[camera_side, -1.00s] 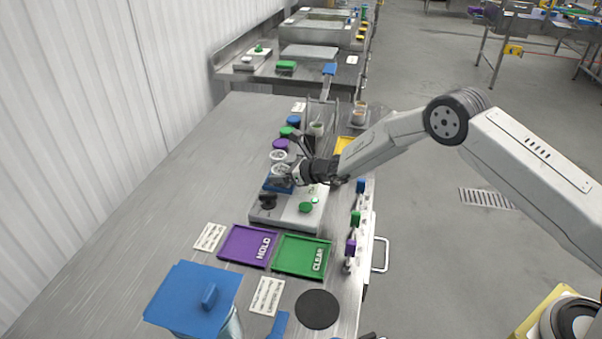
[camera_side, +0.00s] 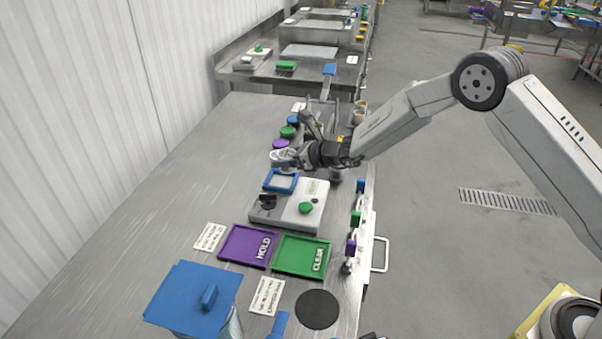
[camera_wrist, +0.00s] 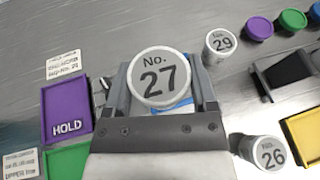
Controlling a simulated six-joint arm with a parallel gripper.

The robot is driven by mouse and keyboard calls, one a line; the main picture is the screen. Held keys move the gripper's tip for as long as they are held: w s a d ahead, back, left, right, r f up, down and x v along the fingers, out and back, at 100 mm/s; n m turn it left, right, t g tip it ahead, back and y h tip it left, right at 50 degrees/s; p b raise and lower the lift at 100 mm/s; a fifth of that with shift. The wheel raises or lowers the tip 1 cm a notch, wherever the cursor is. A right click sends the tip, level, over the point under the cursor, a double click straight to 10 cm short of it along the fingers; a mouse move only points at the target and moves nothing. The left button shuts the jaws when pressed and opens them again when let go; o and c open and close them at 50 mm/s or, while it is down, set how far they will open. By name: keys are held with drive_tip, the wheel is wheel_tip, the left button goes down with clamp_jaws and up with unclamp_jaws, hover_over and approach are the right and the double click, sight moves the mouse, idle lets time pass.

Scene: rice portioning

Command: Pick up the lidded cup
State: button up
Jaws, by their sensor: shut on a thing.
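A cup with a grey-white lid marked "No. 27" (camera_wrist: 157,78) sits between the two fingers of my gripper (camera_wrist: 160,100) in the wrist view. The fingers are shut on its sides. In the side view my gripper (camera_side: 288,158) holds this cup (camera_side: 279,156) above and behind the blue-framed plate (camera_side: 281,181) of the white scale (camera_side: 290,207). The plate is bare, and the cup looks clear of it. The cup's lower body is mostly hidden by its lid and the fingers.
Lidded cups No. 29 (camera_wrist: 218,44) and No. 26 (camera_wrist: 262,151) stand nearby in the wrist view. Purple HOLD (camera_side: 248,246) and green CLEAR (camera_side: 302,256) trays lie in front of the scale. A blue-lidded container (camera_side: 195,297) stands at front left. The table's left side is clear.

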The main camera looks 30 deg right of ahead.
drive_tip(key=s+d+r, duration=0.1)
drive_tip(key=s+r, duration=0.5)
drive_tip(key=s, duration=0.4)
drive_tip(key=shift+s+d+r, duration=0.2)
drive_tip(key=shift+s+d, duration=0.2)
drive_tip(key=shift+s, duration=0.15)
drive_tip(key=s+a+f+n+g+y, duration=0.1)
drive_tip(key=s+a+n+g+y, duration=0.3)
drive_tip(key=s, duration=0.6)
drive_tip(key=s+a+f+n+g+y, duration=0.15)
drive_tip(key=s+n+g, duration=0.3)
drive_tip(key=s, duration=0.55)
drive_tip(key=shift+n+y, duration=0.25)
drive_tip(key=w+a+f, duration=0.1)
drive_tip(key=w+f, duration=0.1)
drive_tip(key=w, duration=0.2)
drive_tip(key=w+a+f, duration=0.2)
drive_tip(key=w+f, duration=0.1)
drive_tip(key=w, duration=0.1)
drive_tip(key=w+a+f, duration=0.2)
drive_tip(key=w, duration=0.2)
drive_tip(key=shift+w+f, duration=0.1)
drive_tip(key=shift+f, duration=0.3)
drive_tip(key=shift+w+a+f, duration=0.2)
drive_tip(key=shift+w+f, duration=0.35)
drive_tip(key=shift+f, duration=0.05)
